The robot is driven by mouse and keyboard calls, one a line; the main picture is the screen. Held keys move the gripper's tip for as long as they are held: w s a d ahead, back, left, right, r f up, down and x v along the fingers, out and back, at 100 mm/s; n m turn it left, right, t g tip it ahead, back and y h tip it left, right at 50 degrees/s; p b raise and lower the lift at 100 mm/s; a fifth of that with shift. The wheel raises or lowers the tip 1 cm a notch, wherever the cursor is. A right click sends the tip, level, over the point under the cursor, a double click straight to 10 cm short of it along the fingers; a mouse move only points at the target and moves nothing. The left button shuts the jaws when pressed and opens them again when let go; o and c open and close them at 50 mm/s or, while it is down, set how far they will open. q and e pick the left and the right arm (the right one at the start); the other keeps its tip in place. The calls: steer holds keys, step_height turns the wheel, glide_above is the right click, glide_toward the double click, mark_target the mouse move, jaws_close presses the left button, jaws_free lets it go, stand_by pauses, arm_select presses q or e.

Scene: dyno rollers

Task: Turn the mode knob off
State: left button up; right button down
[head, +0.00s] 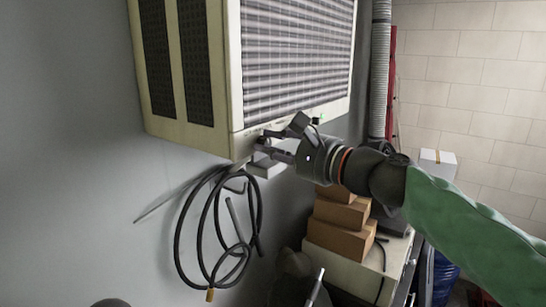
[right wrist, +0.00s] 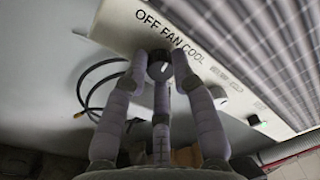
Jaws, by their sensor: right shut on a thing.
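The mode knob (right wrist: 160,68) is a dark round knob with a light mark, under the words OFF FAN COOL on the cream control strip (right wrist: 125,27) in the right wrist view. Which word its mark points to is hard to tell. The strip is the lower front edge of a wall-mounted cooler (head: 235,75) with a slatted grille. My right gripper (head: 268,145) reaches up to this strip from the right. In the head view the gripper largely hides the knob. My left gripper does not show.
A black cable (head: 207,240) hangs in loops below the cooler. Brown boxes (head: 341,225) are stacked below my right arm.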

steer(key=n+b, duration=0.4)
steer(key=shift+f+b, duration=0.25)
steer(key=shift+b, duration=0.1)
steer(key=shift+r+n+b, duration=0.1)
steer(key=shift+n+b, duration=1.25)
steer(key=shift+n, duration=0.45)
steer(key=c, duration=1)
jaws_free()
steer(key=v, duration=1.2)
steer(key=shift+w, duration=0.1)
